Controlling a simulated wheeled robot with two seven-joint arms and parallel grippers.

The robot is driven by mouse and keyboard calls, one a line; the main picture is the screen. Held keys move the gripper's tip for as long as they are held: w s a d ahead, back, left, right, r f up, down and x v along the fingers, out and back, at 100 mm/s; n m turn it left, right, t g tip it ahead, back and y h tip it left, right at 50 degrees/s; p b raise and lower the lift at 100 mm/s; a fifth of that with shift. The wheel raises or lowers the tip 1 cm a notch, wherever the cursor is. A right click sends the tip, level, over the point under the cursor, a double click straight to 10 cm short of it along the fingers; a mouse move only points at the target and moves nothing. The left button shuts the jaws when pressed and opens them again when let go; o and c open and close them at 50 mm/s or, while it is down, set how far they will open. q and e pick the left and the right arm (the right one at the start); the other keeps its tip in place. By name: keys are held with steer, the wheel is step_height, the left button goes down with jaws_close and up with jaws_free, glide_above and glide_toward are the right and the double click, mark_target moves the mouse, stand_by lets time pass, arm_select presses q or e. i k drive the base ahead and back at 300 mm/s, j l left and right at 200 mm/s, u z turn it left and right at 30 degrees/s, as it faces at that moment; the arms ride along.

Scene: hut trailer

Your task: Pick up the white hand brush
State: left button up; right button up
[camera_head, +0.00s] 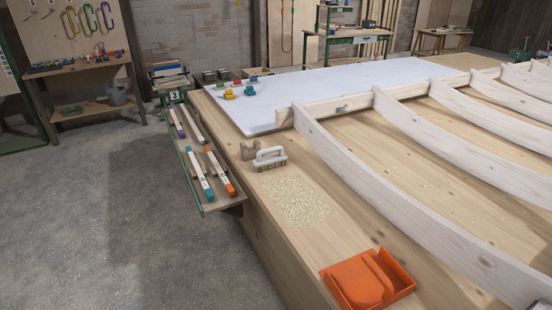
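A hand brush (270,158) with a white looped handle and light bristles stands on the wooden bench (284,246), near its left edge. It lies just behind a patch of pale wood shavings (297,202). A small wooden block (250,150) sits close to its left. Neither of my grippers shows in the head view, and nothing holds the brush.
An orange dustpan (368,280) lies at the bench's front. Curved white wooden ribs (410,215) cover the right side. A side shelf (215,205) with several coloured-end bars hangs off the left edge. A white sheet (330,88) with small coloured items lies behind.

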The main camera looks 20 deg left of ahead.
mark_target(268, 163)
steer(key=j+z, duration=0.25)
steer(key=z, duration=0.2)
steer(key=i+j+z, duration=0.1)
steer(key=j+z, duration=0.2)
steer(key=z, duration=0.15)
steer(key=j+z, duration=0.25)
steer(key=z, duration=0.2)
